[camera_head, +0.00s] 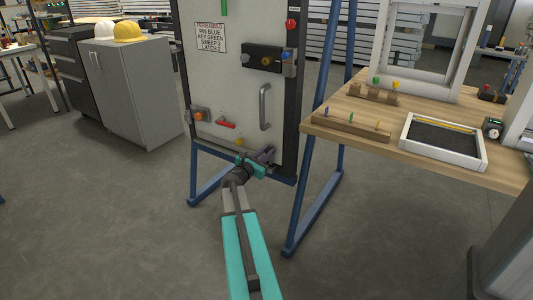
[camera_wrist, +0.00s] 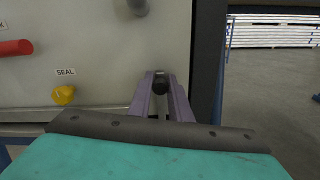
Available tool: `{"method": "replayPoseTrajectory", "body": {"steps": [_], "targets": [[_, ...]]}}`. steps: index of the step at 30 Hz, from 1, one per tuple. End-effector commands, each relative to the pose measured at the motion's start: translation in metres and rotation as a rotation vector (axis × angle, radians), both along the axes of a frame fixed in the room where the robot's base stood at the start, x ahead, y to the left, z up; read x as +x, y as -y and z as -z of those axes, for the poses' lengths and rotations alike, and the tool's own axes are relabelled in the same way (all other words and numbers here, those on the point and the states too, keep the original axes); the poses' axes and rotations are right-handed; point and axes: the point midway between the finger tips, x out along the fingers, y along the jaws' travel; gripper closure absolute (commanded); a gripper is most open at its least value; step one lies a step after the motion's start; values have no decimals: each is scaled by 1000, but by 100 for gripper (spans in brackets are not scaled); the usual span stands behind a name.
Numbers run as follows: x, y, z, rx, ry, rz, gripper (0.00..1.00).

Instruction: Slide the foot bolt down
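The pale door panel (camera_head: 235,80) stands upright in a blue frame. My gripper (camera_head: 268,154) is at the panel's lower right corner, below the grey pull handle (camera_head: 264,107). In the wrist view my gripper (camera_wrist: 160,80) has two purple-grey fingers a small gap apart. A dark round knob (camera_wrist: 161,87), possibly the foot bolt's, shows between their tips. I cannot tell whether the fingers press on it. The rest of the bolt is hidden by my gripper.
A yellow knob (camera_wrist: 63,95) under a SEAL label and a red lever (camera_wrist: 15,47) are to the left. A dark latch block (camera_head: 265,57) is higher up.

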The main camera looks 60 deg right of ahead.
Motion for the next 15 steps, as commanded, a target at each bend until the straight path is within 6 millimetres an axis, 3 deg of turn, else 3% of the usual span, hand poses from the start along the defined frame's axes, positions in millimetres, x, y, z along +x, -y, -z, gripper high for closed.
{"method": "replayPoseTrajectory", "body": {"steps": [5, 15], "targets": [[0, 0, 2, 0, 0, 0, 100], [0, 0, 32, 2, 0, 1, 100]]}}
